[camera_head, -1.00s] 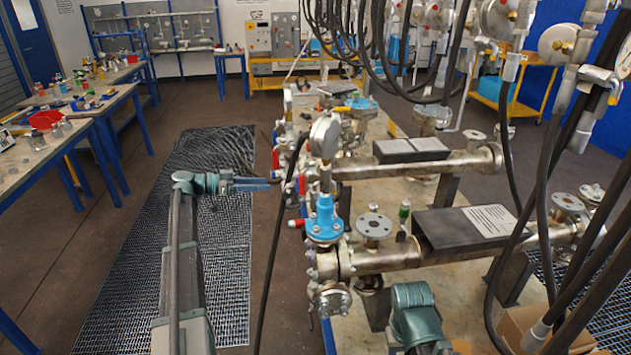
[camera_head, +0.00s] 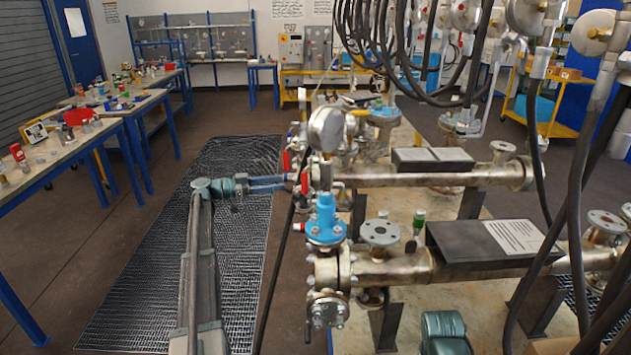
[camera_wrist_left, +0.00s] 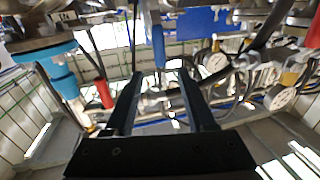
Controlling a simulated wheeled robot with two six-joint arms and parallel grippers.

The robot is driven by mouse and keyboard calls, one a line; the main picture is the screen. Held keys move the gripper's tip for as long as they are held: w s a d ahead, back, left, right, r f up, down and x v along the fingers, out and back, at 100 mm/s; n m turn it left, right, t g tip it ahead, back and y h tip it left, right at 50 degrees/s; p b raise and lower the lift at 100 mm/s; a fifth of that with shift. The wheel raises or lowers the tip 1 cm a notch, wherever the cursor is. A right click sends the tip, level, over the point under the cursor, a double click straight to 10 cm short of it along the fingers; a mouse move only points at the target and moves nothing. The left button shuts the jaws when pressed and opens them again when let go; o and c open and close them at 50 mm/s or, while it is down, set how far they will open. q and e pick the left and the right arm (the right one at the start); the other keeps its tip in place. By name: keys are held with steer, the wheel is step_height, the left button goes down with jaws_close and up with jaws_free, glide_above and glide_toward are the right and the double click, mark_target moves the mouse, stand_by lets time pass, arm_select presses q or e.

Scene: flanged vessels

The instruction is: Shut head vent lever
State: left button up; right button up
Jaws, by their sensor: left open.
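Several red levers sit on the flanged vessels' left-end fittings. One red lever (camera_head: 304,183) is just right of my left gripper's tips, and another red lever (camera_head: 285,161) is above them. I cannot tell which one is the head vent lever. My left gripper (camera_head: 287,183) is open and points right toward the fittings. In the left wrist view its two dark fingers (camera_wrist_left: 160,92) are spread, with metal fittings showing between and beyond them. A red handle (camera_wrist_left: 104,94) is left of the fingers there. No contact is clear. My right gripper is not in view.
A blue valve body (camera_head: 325,220) and a pressure gauge (camera_head: 327,130) stand close to the right of my left gripper. Black hoses (camera_head: 575,200) hang at the right. A workbench (camera_head: 120,108) stands at the left. The floor grating (camera_head: 130,290) is clear.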

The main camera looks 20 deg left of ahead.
arm_select(q)
steer(key=x, duration=1.3)
steer(key=shift+c, duration=0.2)
jaws_close()
stand_by(0.9)
